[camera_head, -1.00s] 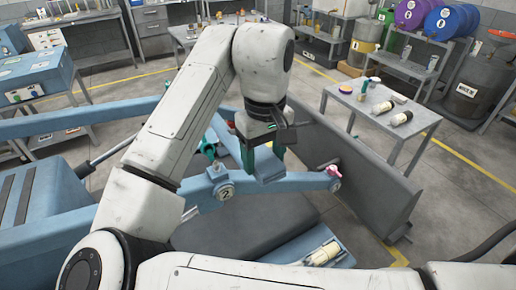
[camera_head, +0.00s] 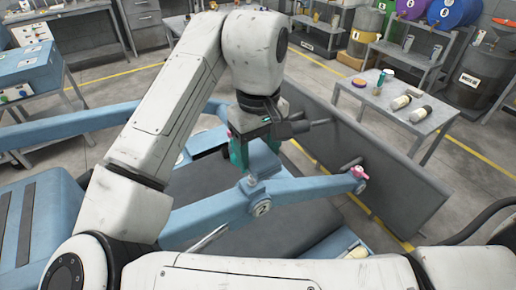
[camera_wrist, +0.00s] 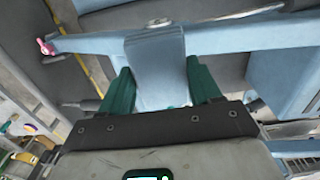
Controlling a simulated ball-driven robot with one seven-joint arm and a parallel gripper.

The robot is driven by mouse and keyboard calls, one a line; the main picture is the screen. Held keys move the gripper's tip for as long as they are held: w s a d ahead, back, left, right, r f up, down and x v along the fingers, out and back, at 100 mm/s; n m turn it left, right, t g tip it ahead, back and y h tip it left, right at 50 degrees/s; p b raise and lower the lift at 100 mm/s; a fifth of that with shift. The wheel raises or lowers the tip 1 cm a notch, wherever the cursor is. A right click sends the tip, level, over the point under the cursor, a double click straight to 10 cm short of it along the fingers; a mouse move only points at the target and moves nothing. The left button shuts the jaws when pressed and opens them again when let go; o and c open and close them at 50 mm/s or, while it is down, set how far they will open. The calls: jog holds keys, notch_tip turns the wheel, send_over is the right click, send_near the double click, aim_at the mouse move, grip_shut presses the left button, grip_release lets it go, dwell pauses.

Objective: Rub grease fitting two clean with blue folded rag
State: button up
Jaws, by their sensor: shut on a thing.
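My gripper (camera_head: 252,158), with green fingers, is shut on the blue folded rag (camera_head: 264,158). The rag hangs between the fingers in the wrist view (camera_wrist: 157,75). The blue loader arm (camera_head: 310,187) runs just below and beyond it. A round tag with a 2 (camera_head: 261,208) is on its side, and a small grey fitting (camera_head: 251,181), apparently fitting two, stands on top above that tag. The rag's lower edge is close to the fitting; I cannot tell whether they touch. In the wrist view, a round metal piece (camera_wrist: 160,22) lies just beyond the rag's far end.
A pink-handled part (camera_head: 358,172) sits at the loader arm's right end, before a large grey plate (camera_head: 390,190). A grey side table (camera_head: 440,118) with bottles and cans stands at the right. More blue machine beams (camera_head: 80,122) lie at the left.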

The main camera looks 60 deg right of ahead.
jog(key=shift+f+b, duration=2.8)
jog(key=shift+f, duration=0.15)
jog(key=shift+s+f, duration=0.1)
jog(key=shift+f, duration=0.5)
jog(key=shift+a, duration=0.15)
jog(key=shift+w+a+r, duration=0.15)
jog(key=shift+w+a, duration=0.1)
jog(key=shift+a, duration=0.2)
jog(key=shift+d, duration=0.1)
jog(key=shift+s+d+p, duration=0.25)
jog(key=shift+d+p, duration=0.05)
jog(key=shift+d, duration=0.25)
jog(key=shift+s+d+p, duration=0.2)
jog(key=shift+d+p, duration=0.1)
jog(key=shift+d, duration=0.2)
jog(key=shift+a, duration=0.15)
jog(key=shift+w+a, duration=0.25)
jog(key=shift+a, duration=0.25)
jog(key=shift+w+a, duration=0.2)
jog(key=shift+a, duration=0.25)
